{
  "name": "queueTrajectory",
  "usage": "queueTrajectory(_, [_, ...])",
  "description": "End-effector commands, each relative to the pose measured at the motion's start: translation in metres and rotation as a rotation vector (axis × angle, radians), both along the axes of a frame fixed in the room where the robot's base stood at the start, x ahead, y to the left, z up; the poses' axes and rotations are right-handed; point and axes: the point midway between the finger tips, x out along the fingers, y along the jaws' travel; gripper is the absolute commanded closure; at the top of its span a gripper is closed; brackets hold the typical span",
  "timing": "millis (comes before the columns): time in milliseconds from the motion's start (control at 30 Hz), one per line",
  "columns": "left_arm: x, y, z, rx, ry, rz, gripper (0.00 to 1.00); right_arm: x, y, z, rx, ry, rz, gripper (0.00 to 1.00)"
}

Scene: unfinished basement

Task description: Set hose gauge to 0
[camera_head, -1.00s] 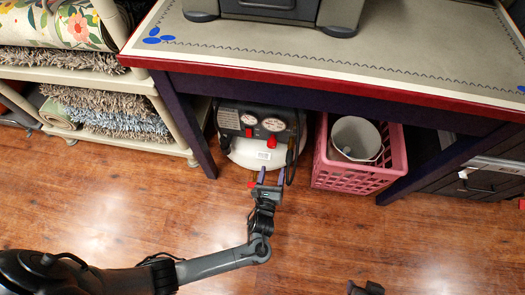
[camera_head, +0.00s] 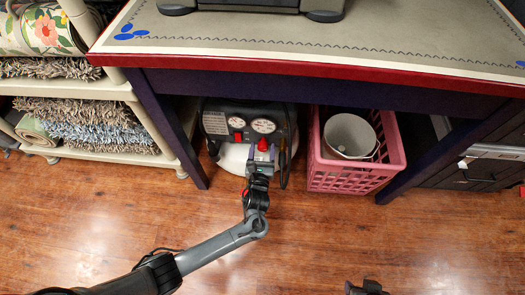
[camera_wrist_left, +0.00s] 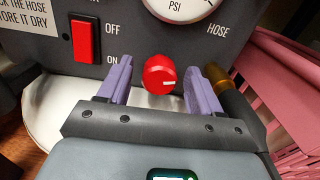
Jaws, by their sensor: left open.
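The air compressor (camera_head: 215,122) stands on the floor under the table, with two round gauges on its dark panel. The right gauge (camera_head: 264,126) is the hose one; in the left wrist view its lower part (camera_wrist_left: 180,8) shows, marked PSI beside the word HOSE, its needle not readable. The right gripper's fingers are not clearly visible.
A red switch (camera_wrist_left: 86,41) marked OFF and ON is left of the knob. A brass fitting and black hose (camera_wrist_left: 237,100) are close to the right finger. A pink crate (camera_head: 345,181) holding a bucket (camera_head: 348,134) stands right of the compressor. A table leg (camera_head: 168,125) stands left.

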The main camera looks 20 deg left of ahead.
Motion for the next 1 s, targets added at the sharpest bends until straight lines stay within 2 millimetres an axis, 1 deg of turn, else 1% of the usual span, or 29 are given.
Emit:
queueTrajectory(33, [0.003, 0.0009, -0.0006, 0.0, -0.001, 0.0, 0.35, 0.0001, -0.0006, -0.0029, -0.002, 0.0, 0.001, 0.57])
queueTrajectory(133, [0.0054, 0.0015, 0.0002, 0.0, -0.001, 0.0, 0.35, 0.0001, -0.0015, -0.0037, -0.006, -0.001, 0.003, 0.57])
queueTrajectory(367, [0.0058, 0.0017, 0.0007, 0.0, 0.0, 0.0, 0.35, 0.0001, -0.002, -0.0031, -0.007, -0.001, 0.004, 0.57])
queueTrajectory(400, [0.0057, 0.0016, 0.0007, 0.0, 0.0, 0.0, 0.37, 0.0002, -0.002, -0.003, -0.007, -0.001, 0.004, 0.57])
queueTrajectory(567, [0.0056, 0.0016, 0.0006, -0.001, 0.0, 0.0, 0.61, 0.0002, -0.0019, -0.0029, -0.006, -0.001, 0.003, 0.57])
queueTrajectory(700, [0.0055, 0.0015, 0.0006, -0.001, 0.0, 0.0, 0.83, 0.0003, -0.0013, -0.0028, -0.005, -0.002, 0.002, 0.57])
queueTrajectory(767, [0.0055, 0.0015, 0.0007, -0.001, 0.0, 0.0, 0.91, 0.0003, -0.0009, -0.0028, -0.002, -0.001, 0.0, 0.57])
queueTrajectory(1000, [0.0056, 0.0013, 0.0014, -0.004, -0.002, 0.0, 0.91, 0.0005, 0.0002, -0.0019, 0.002, -0.002, -0.002, 0.57])
